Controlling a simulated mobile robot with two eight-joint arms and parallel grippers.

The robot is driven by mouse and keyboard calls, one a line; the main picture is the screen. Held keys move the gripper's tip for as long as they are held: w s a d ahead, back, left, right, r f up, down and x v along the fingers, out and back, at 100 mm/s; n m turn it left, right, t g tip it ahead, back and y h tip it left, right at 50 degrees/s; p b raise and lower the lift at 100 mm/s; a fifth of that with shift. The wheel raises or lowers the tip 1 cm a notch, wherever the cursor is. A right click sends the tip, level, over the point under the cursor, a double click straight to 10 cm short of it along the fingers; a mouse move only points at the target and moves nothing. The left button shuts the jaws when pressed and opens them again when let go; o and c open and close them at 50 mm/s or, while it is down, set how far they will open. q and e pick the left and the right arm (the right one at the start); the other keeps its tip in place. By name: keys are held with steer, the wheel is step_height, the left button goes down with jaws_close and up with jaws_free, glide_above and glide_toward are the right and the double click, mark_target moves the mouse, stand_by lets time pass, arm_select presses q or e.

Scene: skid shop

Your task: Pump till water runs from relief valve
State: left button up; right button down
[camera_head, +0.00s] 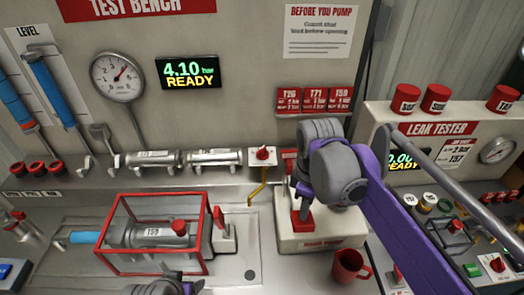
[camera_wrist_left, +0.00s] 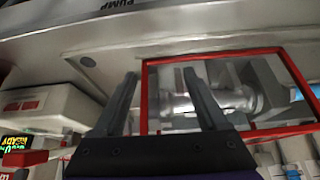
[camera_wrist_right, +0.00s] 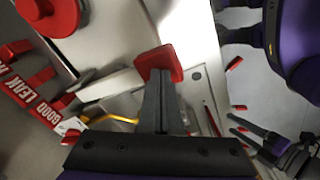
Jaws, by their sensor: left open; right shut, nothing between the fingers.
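The test bench display (camera_head: 188,71) reads 4.10 bar and READY, beside a round dial gauge (camera_head: 118,76). A steel valve body (camera_head: 150,236) tagged T59, with a red cap, lies inside a red-framed cage (camera_head: 155,270). The cream pump box (camera_head: 325,238) has a red handle (camera_head: 303,222). My right gripper (camera_head: 300,190) is shut and points down at this handle. In the right wrist view its fingertips (camera_wrist_right: 160,85) meet or nearly meet the red handle pad (camera_wrist_right: 160,62). My left gripper (camera_wrist_left: 163,90) is open and empty near the cage. I cannot make out any running water.
A red mug (camera_head: 350,267) stands in front of the pump box. A red-knobbed valve (camera_head: 262,154) with a yellow pipe is on the back wall. The leak tester (camera_head: 455,130) stands at the right.

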mark_target(302, 223)
stand_by(0.5)
arm_select(q)
steer(key=shift+s+f+b, duration=0.25)
steer(key=shift+f+b, duration=0.3)
steer(key=shift+f, duration=0.15)
steer(key=shift+s+f+b, duration=0.25)
steer(key=shift+f+b, duration=0.25)
steer(key=shift+f, duration=0.25)
steer(key=shift+s+f+b, duration=0.25)
steer(key=shift+f+b, duration=0.3)
steer(key=shift+f, duration=0.15)
arm_select(e)
steer(key=shift+f, duration=3.05)
arm_select(q)
steer(key=shift+r, duration=0.1)
arm_select(e)
steer(key=shift+r, duration=0.2)
steer(key=shift+r+p, duration=1.8)
steer(key=shift+r, duration=1.15)
arm_select(q)
steer(key=r, duration=0.1)
steer(key=w+r, duration=0.1)
steer(key=r, duration=0.1)
steer(key=w+r, duration=0.1)
steer(key=shift+r, duration=0.3)
arm_select(e)
steer(key=shift+f, duration=0.1)
arm_select(q)
steer(key=shift+s, duration=0.15)
